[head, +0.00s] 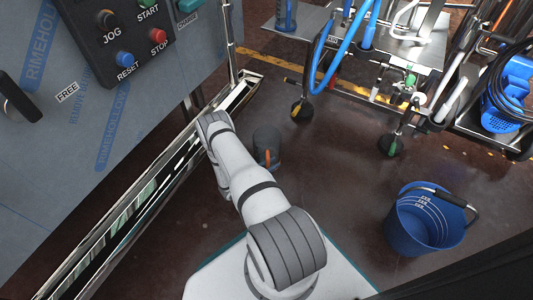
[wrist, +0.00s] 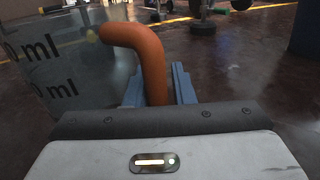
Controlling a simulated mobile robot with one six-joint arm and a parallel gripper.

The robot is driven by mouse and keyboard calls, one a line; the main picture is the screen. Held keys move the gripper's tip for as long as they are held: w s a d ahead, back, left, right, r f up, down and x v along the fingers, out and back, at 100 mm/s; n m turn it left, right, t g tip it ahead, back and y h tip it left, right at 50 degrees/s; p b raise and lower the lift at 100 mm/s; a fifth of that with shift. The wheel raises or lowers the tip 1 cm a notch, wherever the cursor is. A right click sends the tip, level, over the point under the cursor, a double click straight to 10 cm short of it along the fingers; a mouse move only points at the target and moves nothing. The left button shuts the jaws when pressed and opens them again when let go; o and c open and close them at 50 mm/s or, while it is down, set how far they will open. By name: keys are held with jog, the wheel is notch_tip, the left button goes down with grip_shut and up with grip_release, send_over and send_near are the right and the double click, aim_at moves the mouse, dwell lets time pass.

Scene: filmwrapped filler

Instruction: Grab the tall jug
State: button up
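The tall jug (head: 267,142) stands upright on the dark floor in the head view, a dark grey vessel with an orange handle, just right of my arm. In the wrist view its see-through wall (wrist: 70,75) with black "ml" markings fills the left side. Its orange handle (wrist: 152,62) bends down between the two blue-grey fingers of my gripper (wrist: 158,88). The fingers flank the handle closely; whether they press on it cannot be told. The handle's lower end is hidden behind the gripper body.
A machine panel with buttons (head: 130,30) and a metal-edged rail (head: 165,165) stand to the left. A blue bucket (head: 420,222) stands at right. A wheeled metal cart (head: 380,65) with hoses is at the back. The floor between the jug and bucket is clear.

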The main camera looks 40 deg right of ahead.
grip_shut()
dwell(0.4)
